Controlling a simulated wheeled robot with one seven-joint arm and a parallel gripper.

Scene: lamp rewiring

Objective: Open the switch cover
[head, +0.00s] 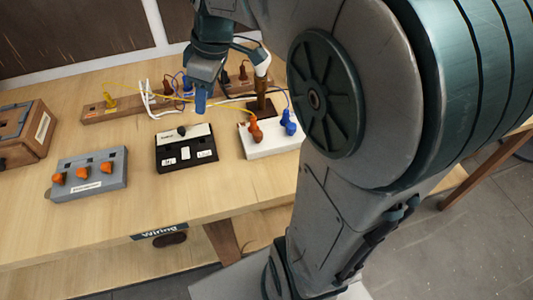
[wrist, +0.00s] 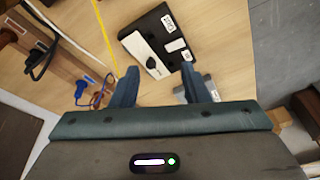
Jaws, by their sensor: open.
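The switch box is a black box (head: 186,158) with a white panel, the likely cover (head: 198,131), across its far half. A small black knob (head: 182,131) sits on that panel, and white labels are on the black near half. The panel appears to lie flat on the box. In the wrist view the box (wrist: 174,30) and its white panel (wrist: 140,54) show just beyond the fingers. My gripper (head: 201,102) is above the table, past the far side of the box. Its two fingers (wrist: 158,86) are apart with nothing between them.
A grey box with orange knobs (head: 90,187) lies left of the black box. A white block with orange and blue plugs (head: 270,149) stands to the right. A wooden strip with cables (head: 125,112) runs behind. A wooden box (head: 38,150) is at far left.

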